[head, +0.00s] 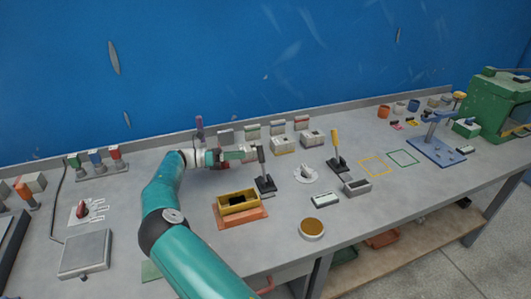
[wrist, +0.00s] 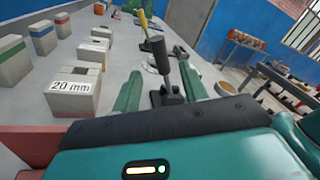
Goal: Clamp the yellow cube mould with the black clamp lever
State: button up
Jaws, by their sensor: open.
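The yellow cube mould (head: 238,207) is an open-topped box on an orange base plate (head: 224,221), in the middle of the bench in the head view. I cannot make it out in the wrist view. The black clamp lever (head: 262,160) stands upright on a black base just behind and right of the mould. My gripper (head: 252,153) is beside the lever. In the wrist view its green fingers (wrist: 158,68) are open, with the black lever (wrist: 157,47) showing between them. I cannot tell whether either finger touches it.
A yellow-handled lever (head: 335,144) stands further right, also in the wrist view (wrist: 143,24). Pale labelled blocks, one marked 20 mm (wrist: 72,96), stand behind my gripper. The front bench right of the mould has free room.

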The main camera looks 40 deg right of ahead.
aim_at(262, 162)
jog(key=x, duration=1)
grip_shut()
